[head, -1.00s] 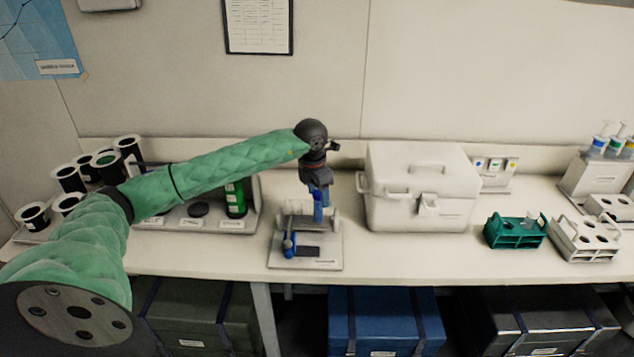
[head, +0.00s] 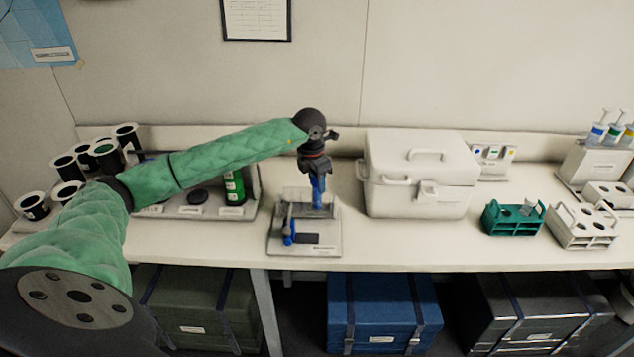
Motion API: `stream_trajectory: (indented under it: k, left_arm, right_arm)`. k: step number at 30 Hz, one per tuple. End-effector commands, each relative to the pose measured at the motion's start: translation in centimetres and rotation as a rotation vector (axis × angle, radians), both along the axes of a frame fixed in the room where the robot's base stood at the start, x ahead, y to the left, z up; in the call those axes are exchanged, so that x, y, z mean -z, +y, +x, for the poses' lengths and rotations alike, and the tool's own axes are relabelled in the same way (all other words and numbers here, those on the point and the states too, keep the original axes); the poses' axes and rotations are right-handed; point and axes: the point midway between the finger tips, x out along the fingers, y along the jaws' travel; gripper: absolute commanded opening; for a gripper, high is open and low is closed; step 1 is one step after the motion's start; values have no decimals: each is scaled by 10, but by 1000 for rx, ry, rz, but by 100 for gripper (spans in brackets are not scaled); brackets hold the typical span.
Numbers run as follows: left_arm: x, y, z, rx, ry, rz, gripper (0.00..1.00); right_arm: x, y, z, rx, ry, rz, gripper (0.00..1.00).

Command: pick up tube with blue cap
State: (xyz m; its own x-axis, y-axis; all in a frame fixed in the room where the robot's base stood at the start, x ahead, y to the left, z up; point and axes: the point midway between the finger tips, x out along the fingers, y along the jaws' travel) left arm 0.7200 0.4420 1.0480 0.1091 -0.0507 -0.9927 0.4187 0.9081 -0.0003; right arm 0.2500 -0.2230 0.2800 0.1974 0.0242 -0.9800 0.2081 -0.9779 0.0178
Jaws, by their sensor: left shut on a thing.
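My left gripper (head: 316,178) reaches in from the left and points down over a small bench device (head: 328,249) with a clear upper part. It is shut on a narrow blue thing (head: 318,190), which appears to be the tube with the blue cap. The tube's lower end is at the clear part of the device; whether it is inside or in front I cannot tell. The fingertips are too small to make out clearly. My right gripper is not in view.
A white cool box (head: 418,195) stands just right of the device. Further right are a green rack (head: 512,222) and a white rack (head: 585,228). Black-and-white canisters (head: 68,165) and a green bottle (head: 234,188) stand to the left. Bare bench lies in front of the cool box.

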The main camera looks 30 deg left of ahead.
Motion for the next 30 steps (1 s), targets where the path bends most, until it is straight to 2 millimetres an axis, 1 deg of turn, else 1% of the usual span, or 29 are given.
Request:
stream_trajectory:
  k: [30]
  left_arm:
    - [0,2,3,0,0,0,8]
  right_arm:
    - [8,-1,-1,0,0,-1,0]
